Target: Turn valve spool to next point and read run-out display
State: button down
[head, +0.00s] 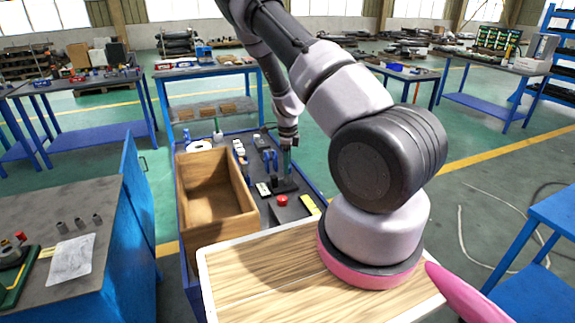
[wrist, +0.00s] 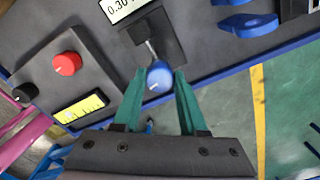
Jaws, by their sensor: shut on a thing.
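My gripper (wrist: 159,76) has its two green fingers on either side of a blue ball knob (wrist: 159,78) and is shut on it. The knob sits on a short metal stem (wrist: 151,48) at a black block (wrist: 165,32). A white display (wrist: 122,7) beside the block is cut by the top edge; its visible digits look like 0.30. In the head view, my gripper (head: 287,166) points down over the bench top, and the knob cannot be made out there. I cannot tell which part is the valve spool itself.
A grey box with a red button (wrist: 67,63), a black dial (wrist: 25,92) and a yellow panel (wrist: 80,108) stands close by. Blue parts (wrist: 248,22) lie on the bench's other side. An open wooden crate (head: 215,228) stands left of my gripper.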

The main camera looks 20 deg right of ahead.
jog(key=n, duration=0.5)
jog(key=shift+n, duration=0.3)
jog(key=n, duration=0.5)
jog(key=shift+d, duration=0.1)
jog(key=n, duration=1)
jog(key=shift+n, duration=0.3)
jog(key=shift+c, duration=2.2)
grip_release()
